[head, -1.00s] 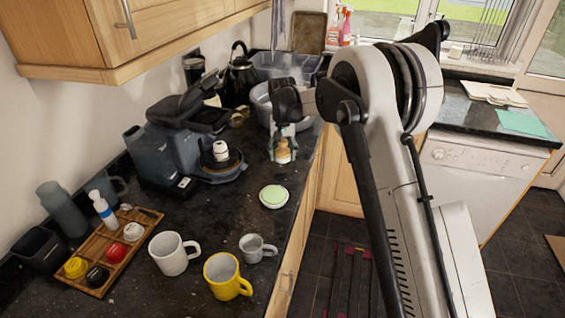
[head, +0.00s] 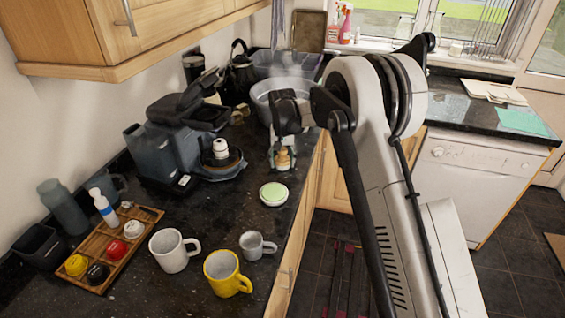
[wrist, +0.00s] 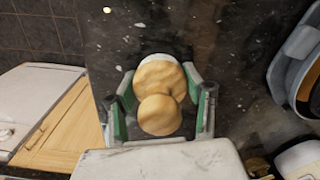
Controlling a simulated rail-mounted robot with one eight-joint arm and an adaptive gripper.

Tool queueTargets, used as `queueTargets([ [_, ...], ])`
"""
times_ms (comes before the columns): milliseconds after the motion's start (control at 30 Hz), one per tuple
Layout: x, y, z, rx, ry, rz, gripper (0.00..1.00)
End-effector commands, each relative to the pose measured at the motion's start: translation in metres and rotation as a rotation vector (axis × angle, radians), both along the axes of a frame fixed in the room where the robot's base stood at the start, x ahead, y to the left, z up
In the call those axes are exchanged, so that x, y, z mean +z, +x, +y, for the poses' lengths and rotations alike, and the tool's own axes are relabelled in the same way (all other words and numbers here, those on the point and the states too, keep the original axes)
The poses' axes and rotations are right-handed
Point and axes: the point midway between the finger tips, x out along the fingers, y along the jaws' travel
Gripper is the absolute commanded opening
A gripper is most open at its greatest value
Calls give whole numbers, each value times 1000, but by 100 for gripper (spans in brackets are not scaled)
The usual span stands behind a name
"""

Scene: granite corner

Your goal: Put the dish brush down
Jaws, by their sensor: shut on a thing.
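The dish brush (head: 283,158) has a rounded, pale wooden knob. In the wrist view the brush (wrist: 160,85) shows its knob from above, with a white rim at its far edge. My gripper (head: 282,165) is shut on it, with a green-padded finger on each side. The gripper points down over the dark granite counter (head: 235,205), near the counter's front edge. The underside of the brush is hidden, so I cannot tell whether it touches the counter.
A pale green-topped round dish (head: 273,193) sits nearer on the counter. A dark coffee machine (head: 165,150) stands left and a grey basin (head: 268,95) behind. White (head: 172,252), yellow (head: 222,270) and small grey (head: 255,246) mugs stand in front. The counter drops off at right.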

Motion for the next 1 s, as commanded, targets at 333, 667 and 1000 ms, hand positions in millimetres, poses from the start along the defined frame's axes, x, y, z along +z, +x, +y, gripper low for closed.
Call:
queueTargets([
  [333, -9, -3, -1, 0, -2, 6, 64],
  [667, -7, -2, 0, 0, -1, 4, 64],
  [1000, 22, -1, 0, 0, -1, 3, 64],
])
